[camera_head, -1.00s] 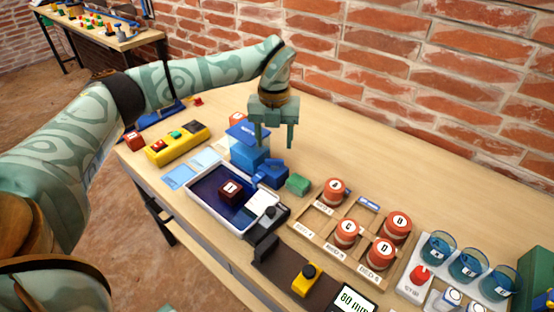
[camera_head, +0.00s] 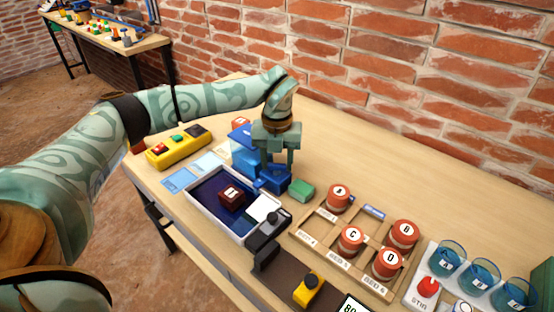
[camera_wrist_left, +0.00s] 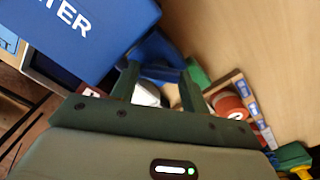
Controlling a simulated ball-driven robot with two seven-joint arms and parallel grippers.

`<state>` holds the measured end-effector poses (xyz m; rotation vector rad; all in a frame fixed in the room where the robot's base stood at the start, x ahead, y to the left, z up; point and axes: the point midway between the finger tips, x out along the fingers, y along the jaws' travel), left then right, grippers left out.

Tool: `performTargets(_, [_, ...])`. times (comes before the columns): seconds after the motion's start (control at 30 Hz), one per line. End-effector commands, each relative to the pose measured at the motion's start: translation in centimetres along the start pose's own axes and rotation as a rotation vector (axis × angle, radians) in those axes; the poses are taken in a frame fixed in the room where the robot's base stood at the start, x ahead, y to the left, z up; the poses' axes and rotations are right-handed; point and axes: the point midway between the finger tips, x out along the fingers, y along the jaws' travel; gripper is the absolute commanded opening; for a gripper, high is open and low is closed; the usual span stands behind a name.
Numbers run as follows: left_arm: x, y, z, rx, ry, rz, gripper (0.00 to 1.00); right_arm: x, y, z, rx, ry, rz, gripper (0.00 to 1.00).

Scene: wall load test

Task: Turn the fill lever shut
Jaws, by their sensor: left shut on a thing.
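The blue water unit (camera_head: 245,160) stands behind the white-rimmed tray (camera_head: 197,208). Its side, with white lettering ending in "TER", fills the upper left of the left wrist view (camera_wrist_left: 85,35). The blue fill lever (camera_head: 272,181) sticks out at its right side, low down; it also shows in the left wrist view (camera_wrist_left: 157,50). My left gripper (camera_head: 277,164) points down and is shut on the lever, its fingers on either side of it. The fingers hide part of the lever. My right gripper is not in view.
A dark red lettered block (camera_head: 232,196) sits in the tray. A green block (camera_head: 302,190) lies close right of the lever. A wooden rack (camera_head: 327,238) with red lettered pieces, and blue cups (camera_head: 480,273), stand further right. The table behind is clear.

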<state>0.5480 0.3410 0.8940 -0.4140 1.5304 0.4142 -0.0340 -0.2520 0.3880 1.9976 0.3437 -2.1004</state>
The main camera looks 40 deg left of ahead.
Motion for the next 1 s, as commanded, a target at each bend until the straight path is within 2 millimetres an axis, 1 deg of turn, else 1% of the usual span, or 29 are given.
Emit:
performTargets(0.17, [-0.3,0.0,-0.1,0.041,-0.001,0.001,0.23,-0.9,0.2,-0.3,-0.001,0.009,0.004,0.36])
performTargets(0.27, [-0.5,0.1,-0.1,0.088,-0.001,0.001,0.23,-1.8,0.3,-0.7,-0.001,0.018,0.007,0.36])
performTargets(0.5, [-0.7,0.1,-0.1,0.261,-0.001,0.000,0.23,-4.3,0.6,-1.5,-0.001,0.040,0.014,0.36])
performTargets(0.7, [-0.5,0.0,0.0,0.410,0.000,0.001,0.23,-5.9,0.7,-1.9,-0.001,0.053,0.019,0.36])
performTargets(1.0, [-0.3,0.0,0.0,0.567,0.000,0.000,0.23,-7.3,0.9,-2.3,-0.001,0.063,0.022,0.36])
